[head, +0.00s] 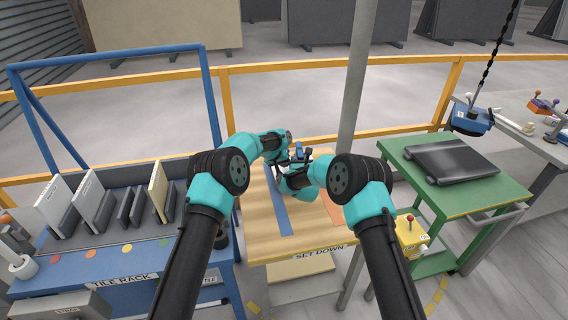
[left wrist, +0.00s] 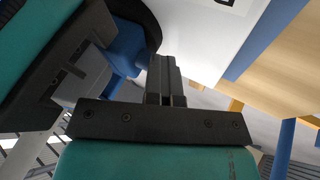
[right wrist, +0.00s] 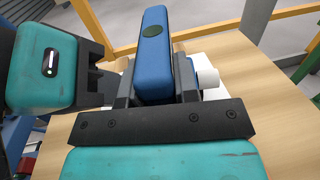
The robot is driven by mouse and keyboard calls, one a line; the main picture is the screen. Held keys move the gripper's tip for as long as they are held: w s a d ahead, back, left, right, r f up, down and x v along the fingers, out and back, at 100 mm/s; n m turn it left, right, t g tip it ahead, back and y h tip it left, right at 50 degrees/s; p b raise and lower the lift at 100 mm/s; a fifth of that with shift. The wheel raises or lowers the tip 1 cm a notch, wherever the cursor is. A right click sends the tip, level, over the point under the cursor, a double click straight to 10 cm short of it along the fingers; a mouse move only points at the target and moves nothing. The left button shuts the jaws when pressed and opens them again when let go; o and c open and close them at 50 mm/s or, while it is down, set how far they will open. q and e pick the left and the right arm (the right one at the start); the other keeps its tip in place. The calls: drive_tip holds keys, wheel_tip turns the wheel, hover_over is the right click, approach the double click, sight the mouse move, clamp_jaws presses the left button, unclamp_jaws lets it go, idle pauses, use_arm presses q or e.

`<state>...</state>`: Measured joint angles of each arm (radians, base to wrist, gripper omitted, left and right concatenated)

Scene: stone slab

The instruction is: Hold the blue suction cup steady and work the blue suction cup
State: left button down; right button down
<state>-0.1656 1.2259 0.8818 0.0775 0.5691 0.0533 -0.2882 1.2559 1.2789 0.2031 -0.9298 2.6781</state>
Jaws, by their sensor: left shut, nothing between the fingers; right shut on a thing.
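The blue suction cup (right wrist: 153,55) has a long blue handle with a dark green oval on top. My right gripper (right wrist: 156,85) is shut on it, with one finger on each side. In the left wrist view the cup's blue body (left wrist: 125,48) and black round pad show close beside my left gripper (left wrist: 164,70), against a white surface. My left gripper's fingers are together with nothing between them; its housing is close to the cup's left side in the right wrist view. In the head view the small blue cup (head: 299,151) is partly hidden by both grippers.
A wooden set-down table (head: 258,240) with a blue strip (head: 279,213) lies under the arms. A blue tile rack (head: 110,262) stands left; a green cart (head: 460,195) stands right. A grey post (head: 358,90) and yellow rail (head: 300,67) are behind.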

use_arm(q)
drive_tip(key=shift+d, duration=0.3)
drive_tip(key=a, duration=0.4)
drive_tip(key=shift+s, duration=0.25)
drive_tip(key=v, duration=1)
drive_tip(key=shift+a, duration=0.25)
drive_tip(key=shift+s+a, duration=0.2)
drive_tip(key=shift+a, duration=0.8)
